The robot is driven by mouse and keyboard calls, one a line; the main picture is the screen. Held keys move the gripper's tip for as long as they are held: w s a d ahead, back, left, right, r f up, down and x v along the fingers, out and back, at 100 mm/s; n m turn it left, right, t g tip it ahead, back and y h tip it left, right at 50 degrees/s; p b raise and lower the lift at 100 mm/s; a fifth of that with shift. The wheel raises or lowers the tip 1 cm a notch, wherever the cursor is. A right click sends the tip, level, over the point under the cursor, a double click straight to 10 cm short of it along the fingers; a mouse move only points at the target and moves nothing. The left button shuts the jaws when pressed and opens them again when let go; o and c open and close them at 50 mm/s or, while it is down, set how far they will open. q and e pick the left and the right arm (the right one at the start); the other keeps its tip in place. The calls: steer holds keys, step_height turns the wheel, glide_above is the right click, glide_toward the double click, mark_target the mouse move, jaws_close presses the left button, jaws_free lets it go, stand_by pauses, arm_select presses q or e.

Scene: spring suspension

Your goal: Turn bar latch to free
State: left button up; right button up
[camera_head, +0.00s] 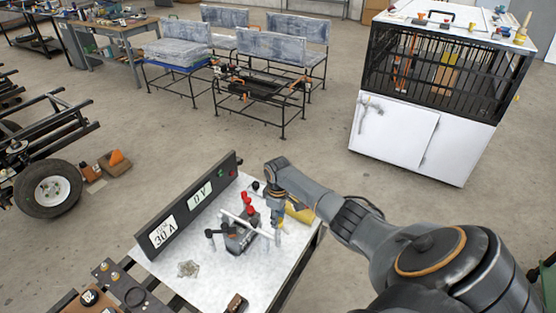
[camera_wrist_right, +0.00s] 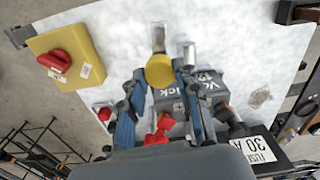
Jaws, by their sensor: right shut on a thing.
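My right gripper (camera_head: 277,232) points down over the white tabletop in the head view, by the right end of a pale bar on a grey device (camera_head: 240,238). In the right wrist view, my right gripper (camera_wrist_right: 162,76) has its two blue-grey fingers closed around a yellow round knob (camera_wrist_right: 160,71). A silver bar (camera_wrist_right: 158,38) extends beyond the knob. The grey device (camera_wrist_right: 203,88) with white lettering lies just beside and below the fingers, partly hidden by them. I cannot tell which piece is the latch. My left gripper is not in view.
A dark meter panel (camera_head: 185,209) stands along the tabletop's left edge. A yellow box (camera_wrist_right: 66,57) with a red knob sits on the tabletop. Red clamps (camera_wrist_right: 158,130) stand close to the right finger assembly. A white cabinet with a black cage (camera_head: 420,135) stands farther right.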

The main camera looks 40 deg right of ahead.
steer(key=shift+n, duration=0.8)
steer(key=o, duration=1.1)
steer(key=shift+o, duration=0.2)
steer(key=shift+r, duration=0.2)
step_height(320, 180, up, 12)
steer(key=shift+f, duration=0.2)
